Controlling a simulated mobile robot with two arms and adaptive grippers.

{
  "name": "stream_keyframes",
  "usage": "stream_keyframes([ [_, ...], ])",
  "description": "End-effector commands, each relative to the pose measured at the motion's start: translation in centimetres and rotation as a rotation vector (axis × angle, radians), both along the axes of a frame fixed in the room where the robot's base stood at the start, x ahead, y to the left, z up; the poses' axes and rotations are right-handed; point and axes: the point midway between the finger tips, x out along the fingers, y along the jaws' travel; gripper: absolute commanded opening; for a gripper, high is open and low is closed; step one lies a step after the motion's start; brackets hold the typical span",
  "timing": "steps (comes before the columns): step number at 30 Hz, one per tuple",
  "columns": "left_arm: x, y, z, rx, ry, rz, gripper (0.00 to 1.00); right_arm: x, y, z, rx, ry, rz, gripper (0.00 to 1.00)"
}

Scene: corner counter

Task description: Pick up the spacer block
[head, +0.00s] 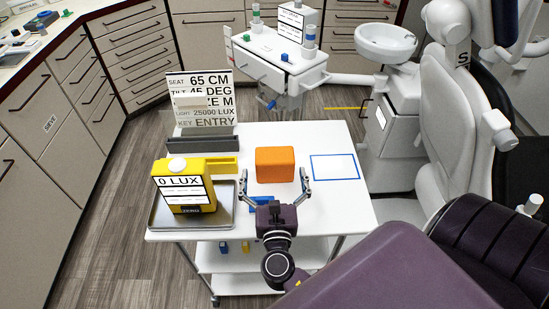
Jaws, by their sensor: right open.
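An orange block (275,158), which I take to be the spacer block, rests on the white table top near its middle. My right gripper (274,176) is open in front of it, with one finger near the block's left side and the other near its right side. Whether the fingertips touch the block, or how high they are over the table, I cannot tell. Nothing is held between the fingers. My left gripper is not in view.
A yellow light meter (170,195) stands on a metal tray (158,222) at the left. A sign (212,82) stands in a grey holder (207,142) behind. A blue item (257,208) lies partly behind my gripper. A blue-outlined rectangle (335,157) at the right is empty.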

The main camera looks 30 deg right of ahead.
Motion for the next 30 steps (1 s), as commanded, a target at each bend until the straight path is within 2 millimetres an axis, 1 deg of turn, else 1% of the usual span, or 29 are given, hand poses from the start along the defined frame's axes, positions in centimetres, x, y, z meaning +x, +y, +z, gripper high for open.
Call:
stream_keyframes([
  [3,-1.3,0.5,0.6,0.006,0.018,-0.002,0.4,1.2,-0.9,0.5,-0.002,-0.001,0.0,1.0],
  [8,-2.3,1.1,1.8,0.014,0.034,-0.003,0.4,3.0,-2.4,1.2,-0.001,-0.001,0.0,1.0],
  [10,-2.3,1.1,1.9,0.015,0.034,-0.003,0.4,3.8,-2.9,1.0,-0.001,-0.001,0.0,1.0],
  [13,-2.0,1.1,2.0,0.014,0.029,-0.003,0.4,4.6,-3.5,0.8,0.0,0.0,0.0,1.0],
  [21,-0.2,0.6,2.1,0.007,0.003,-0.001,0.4,4.8,-3.6,0.6,0.001,0.0,0.0,1.0],
  [30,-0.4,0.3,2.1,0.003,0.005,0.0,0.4,4.8,-3.6,0.7,0.001,0.0,0.0,0.67],
])
